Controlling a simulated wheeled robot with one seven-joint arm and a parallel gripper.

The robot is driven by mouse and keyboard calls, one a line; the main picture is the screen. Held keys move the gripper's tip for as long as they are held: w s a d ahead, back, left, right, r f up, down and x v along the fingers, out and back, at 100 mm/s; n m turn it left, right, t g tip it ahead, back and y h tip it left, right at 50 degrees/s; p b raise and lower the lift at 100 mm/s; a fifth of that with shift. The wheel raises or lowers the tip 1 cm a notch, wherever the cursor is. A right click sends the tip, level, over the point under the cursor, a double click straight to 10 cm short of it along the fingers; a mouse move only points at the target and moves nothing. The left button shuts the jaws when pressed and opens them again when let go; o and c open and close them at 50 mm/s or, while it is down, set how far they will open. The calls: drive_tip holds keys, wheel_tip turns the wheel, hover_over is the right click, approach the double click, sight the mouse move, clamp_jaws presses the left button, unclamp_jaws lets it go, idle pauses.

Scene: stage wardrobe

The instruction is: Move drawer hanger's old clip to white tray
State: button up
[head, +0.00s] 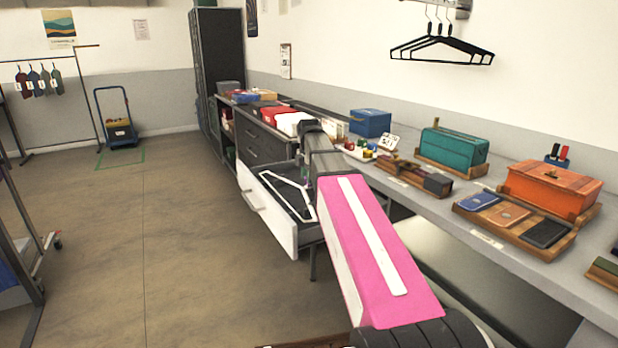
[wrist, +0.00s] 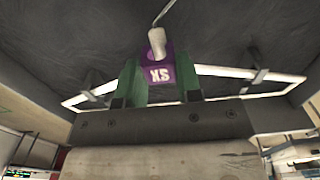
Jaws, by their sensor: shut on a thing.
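The clip sits at the neck of a white hanger (wrist: 232,74), just below the hook. The hanger lies in the open drawer (head: 268,213); its white bars (head: 290,192) show in the head view. There my gripper is mostly hidden by my arm. A pale tray (head: 349,152) with small coloured pieces stands on the counter, partly behind my arm; it looks like the white tray.
On the counter are a blue box (head: 370,122), a teal case (head: 453,148), an orange case (head: 552,190) and wooden holders. Black hangers (head: 442,48) hang on the wall. The floor left of the drawer is clear.

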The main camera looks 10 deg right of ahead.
drive_tip(key=shift+r, duration=0.15)
drive_tip(key=shift+r, duration=3.35)
